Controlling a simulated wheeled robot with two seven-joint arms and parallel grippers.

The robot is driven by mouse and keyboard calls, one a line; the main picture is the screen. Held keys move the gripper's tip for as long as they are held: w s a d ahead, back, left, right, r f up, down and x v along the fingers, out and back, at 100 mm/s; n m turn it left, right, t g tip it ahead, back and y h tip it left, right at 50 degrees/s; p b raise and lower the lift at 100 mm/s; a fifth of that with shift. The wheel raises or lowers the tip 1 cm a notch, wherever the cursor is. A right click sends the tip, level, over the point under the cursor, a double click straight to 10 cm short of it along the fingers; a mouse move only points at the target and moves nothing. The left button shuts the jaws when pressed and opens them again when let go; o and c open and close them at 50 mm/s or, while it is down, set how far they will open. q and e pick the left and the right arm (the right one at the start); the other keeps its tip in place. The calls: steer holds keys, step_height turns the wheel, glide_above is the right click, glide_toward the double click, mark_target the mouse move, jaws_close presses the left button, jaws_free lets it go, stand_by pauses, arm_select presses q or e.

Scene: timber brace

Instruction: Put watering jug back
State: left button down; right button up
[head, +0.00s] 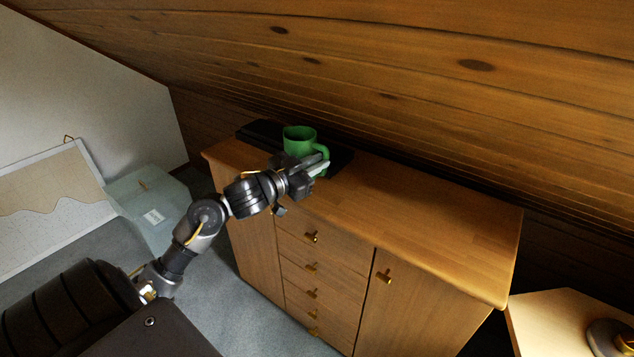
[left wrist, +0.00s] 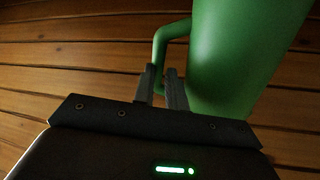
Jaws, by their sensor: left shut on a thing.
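The green watering jug (head: 299,140) is upright at the back left of the wooden cabinet top, over a black tray or mat (head: 262,130). My left gripper (head: 318,166) is at the jug's near right side, shut on its handle. In the left wrist view the jug's green body (left wrist: 235,55) fills the upper right, and the gripper's fingers (left wrist: 162,90) close around the lower part of the handle (left wrist: 163,45). I cannot tell whether the jug's base touches the black surface, since my gripper hides it. My right gripper is not in view.
The wooden cabinet top (head: 430,210) is clear to the right. A sloping timber ceiling (head: 450,90) comes down low behind the cabinet. A pale table (head: 555,320) with a round object stands at the lower right. A pale box (head: 150,205) is at the left.

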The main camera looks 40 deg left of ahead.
arm_select(q)
steer(key=w+a+f, duration=0.1)
steer(key=w+f, duration=0.1)
steer(key=f, duration=0.1)
steer(key=w+a+f, duration=0.1)
steer(key=w+f, duration=0.1)
steer(key=f, duration=0.1)
steer(key=w+a+f, duration=0.1)
steer(key=w+f, duration=0.1)
steer(key=f, duration=0.1)
steer(key=shift+a+f+p, duration=0.2)
steer(key=shift+f+p, duration=0.05)
steer(key=shift+p, duration=0.1)
steer(key=shift+f, duration=0.15)
steer(key=shift+f, duration=0.2)
steer(key=c, duration=1.4)
jaws_free()
steer(key=shift+c, duration=0.2)
steer(key=shift+r, duration=0.1)
